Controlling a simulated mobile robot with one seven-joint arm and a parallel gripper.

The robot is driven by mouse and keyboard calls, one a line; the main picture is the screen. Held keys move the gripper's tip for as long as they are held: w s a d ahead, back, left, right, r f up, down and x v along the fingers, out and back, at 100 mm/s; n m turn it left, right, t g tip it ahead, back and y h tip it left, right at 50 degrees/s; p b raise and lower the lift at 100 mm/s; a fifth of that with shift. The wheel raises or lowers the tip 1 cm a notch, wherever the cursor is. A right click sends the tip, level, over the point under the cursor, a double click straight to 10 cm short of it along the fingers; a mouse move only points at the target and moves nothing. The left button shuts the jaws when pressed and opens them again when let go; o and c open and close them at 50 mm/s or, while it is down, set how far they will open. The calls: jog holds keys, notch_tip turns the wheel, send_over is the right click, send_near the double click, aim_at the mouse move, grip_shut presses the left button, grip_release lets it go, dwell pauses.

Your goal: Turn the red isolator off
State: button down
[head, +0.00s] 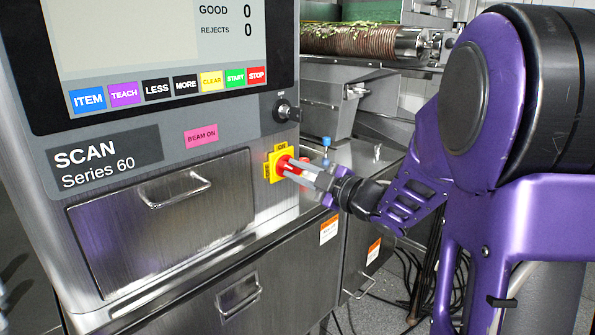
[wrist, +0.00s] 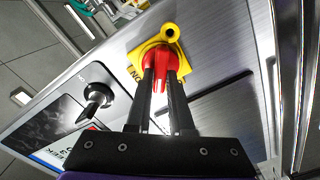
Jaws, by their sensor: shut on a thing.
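The red isolator (head: 285,166) is a red rotary handle on a yellow square plate (head: 272,175), on the right part of the machine's steel front, below the key switch. My gripper (head: 293,168) reaches it from the right, its fingers at the handle. In the wrist view the red isolator (wrist: 158,62) sits between the fingertips of my gripper (wrist: 162,78), which are shut on it. An "ON" label shows at the top of the plate in the head view. The fingers hide part of the handle, so its exact angle is hard to tell.
A key switch (head: 286,110) sticks out just above the isolator. A drawer (head: 165,215) with a bar handle is at the left. A screen with coloured buttons (head: 170,88) is above. Cables (head: 400,285) hang at the lower right.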

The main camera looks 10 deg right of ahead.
jog(key=n, duration=0.3)
jog(key=shift+f+n, duration=0.15)
jog(key=shift+n, duration=0.15)
jog(key=shift+f+n, duration=0.1)
jog(key=shift+n, duration=1.7)
jog(key=c, duration=0.8)
grip_release()
jog(key=v, duration=1.7)
jog(key=shift+s, duration=0.2)
